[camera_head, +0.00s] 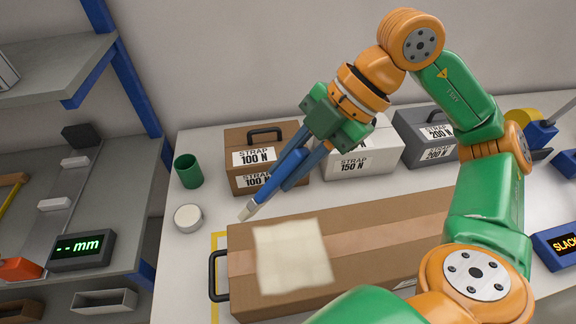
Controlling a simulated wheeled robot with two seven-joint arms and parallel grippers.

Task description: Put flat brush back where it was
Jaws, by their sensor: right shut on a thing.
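My right gripper (293,172) is shut on the flat brush (265,193), which has a blue handle and a pale tip pointing down and left. The brush is held tilted, in front of the brown strap box and, in the picture, just above the far left part of the long brown case. Part of its handle is hidden between the fingers. A green cup (188,171) stands upright at the table's left edge, left of the brush. A round white-topped tin (188,218) sits below the cup. My left gripper is not in view.
The long brown case (375,228) carries a cream cloth (292,257) and has a black handle at its left end. Behind are a brown 100 N box (285,131), a white 150 N box (372,154) and a grey 200 N box (415,128). Shelves (60,200) stand left.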

